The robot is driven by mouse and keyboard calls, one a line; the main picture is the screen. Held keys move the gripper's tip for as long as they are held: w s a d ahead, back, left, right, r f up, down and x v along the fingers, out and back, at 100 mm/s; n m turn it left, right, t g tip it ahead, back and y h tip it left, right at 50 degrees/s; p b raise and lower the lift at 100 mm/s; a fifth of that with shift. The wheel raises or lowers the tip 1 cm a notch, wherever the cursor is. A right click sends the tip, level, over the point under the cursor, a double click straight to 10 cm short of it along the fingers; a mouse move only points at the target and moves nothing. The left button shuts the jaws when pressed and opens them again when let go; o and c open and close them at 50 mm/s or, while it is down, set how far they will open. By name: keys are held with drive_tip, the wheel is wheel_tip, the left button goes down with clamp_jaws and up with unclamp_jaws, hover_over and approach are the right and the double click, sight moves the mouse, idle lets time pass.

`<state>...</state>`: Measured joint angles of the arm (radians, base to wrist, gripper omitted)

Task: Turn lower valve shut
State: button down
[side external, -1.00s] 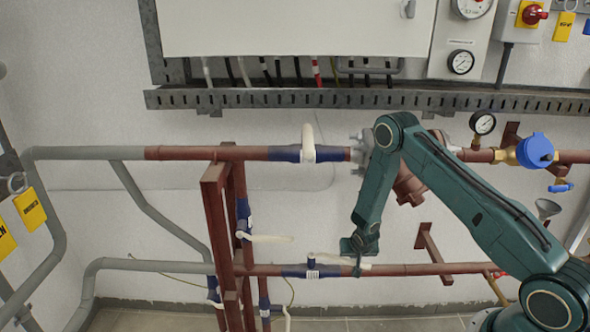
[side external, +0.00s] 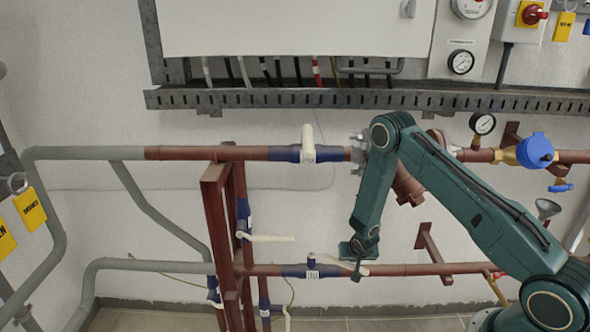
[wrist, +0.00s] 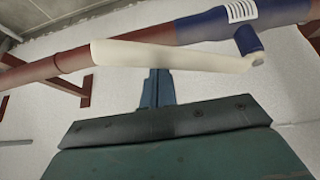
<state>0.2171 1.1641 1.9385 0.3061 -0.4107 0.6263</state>
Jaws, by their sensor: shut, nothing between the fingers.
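The lower valve (side external: 312,271) has a blue body on the lower red pipe, and its cream lever (side external: 338,263) points right, close to the line of the pipe and slightly tilted. In the wrist view the cream lever (wrist: 170,57) runs across the upper part, joined at its right end to the blue stem (wrist: 250,42). My gripper (side external: 357,276) is shut and empty beside the lever's free part. In the wrist view my gripper (wrist: 158,76) has its fingertips at the lever's lower edge; whether they touch cannot be told.
Another valve with a cream lever (side external: 266,238) sits on the vertical pipe to the left. An upper valve (side external: 286,154) with an upright lever is on the upper red pipe. A red wall bracket (side external: 430,250) stands right of my gripper. White wall is open below the pipe.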

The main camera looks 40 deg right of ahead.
sight(350, 267)
drive_tip(key=shift+s+a, duration=0.1)
drive_tip(key=shift+a, duration=0.1)
drive_tip(key=shift+s+a+f, duration=0.1)
drive_tip(key=shift+s+a, duration=0.3)
drive_tip(key=shift+a, duration=0.3)
drive_tip(key=shift+a, duration=0.15)
drive_tip(key=shift+s+a, duration=0.25)
drive_tip(key=shift+a, duration=0.55)
drive_tip(key=shift+s+a, duration=0.15)
drive_tip(key=shift+a, duration=0.85)
